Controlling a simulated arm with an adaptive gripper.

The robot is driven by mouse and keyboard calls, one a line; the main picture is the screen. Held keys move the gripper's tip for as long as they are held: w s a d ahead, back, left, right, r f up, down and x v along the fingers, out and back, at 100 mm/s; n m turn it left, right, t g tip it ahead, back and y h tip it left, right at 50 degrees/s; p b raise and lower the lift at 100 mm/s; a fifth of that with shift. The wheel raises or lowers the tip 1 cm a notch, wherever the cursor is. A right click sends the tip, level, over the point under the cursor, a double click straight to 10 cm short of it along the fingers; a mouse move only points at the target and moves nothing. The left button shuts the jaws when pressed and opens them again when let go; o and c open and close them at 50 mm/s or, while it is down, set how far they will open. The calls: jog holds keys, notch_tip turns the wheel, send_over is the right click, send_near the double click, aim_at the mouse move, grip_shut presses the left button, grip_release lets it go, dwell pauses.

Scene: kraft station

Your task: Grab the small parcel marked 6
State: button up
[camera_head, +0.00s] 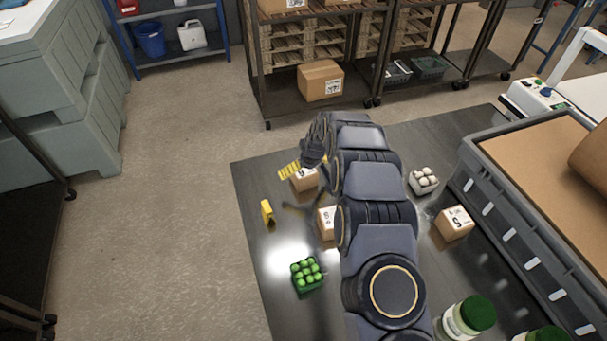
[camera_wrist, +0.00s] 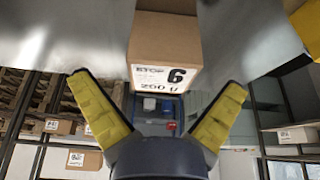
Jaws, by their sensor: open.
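The small cardboard parcel marked 6 (camera_wrist: 165,45) is at the top middle of the wrist view. Its white label with a large black 6 faces the camera. My gripper (camera_wrist: 157,83) is open, one yellow-padded finger low on each side of the parcel, with a visible gap to each. In the head view my gripper (camera_head: 294,168) is low over the far left part of the dark table. A parcel (camera_head: 304,182) there is partly hidden by it; its mark is hard to read. Another parcel (camera_head: 326,224) is partly behind my arm, its mark also unclear.
A parcel marked 5 (camera_head: 455,223) stands right of my arm. A yellow object (camera_head: 267,212), a green tray of round items (camera_head: 307,274) and an egg carton (camera_head: 423,181) are on the table (camera_head: 255,175). A grey crate (camera_head: 490,165) borders the right side.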

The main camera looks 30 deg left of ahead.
aim_at(302, 172)
jog(key=x, duration=0.3)
jog(key=shift+a, duration=0.15)
jog(key=shift+c, duration=0.4)
jog(key=c, duration=1.1)
jog(key=shift+o, duration=0.2)
jog(key=shift+r, duration=0.1)
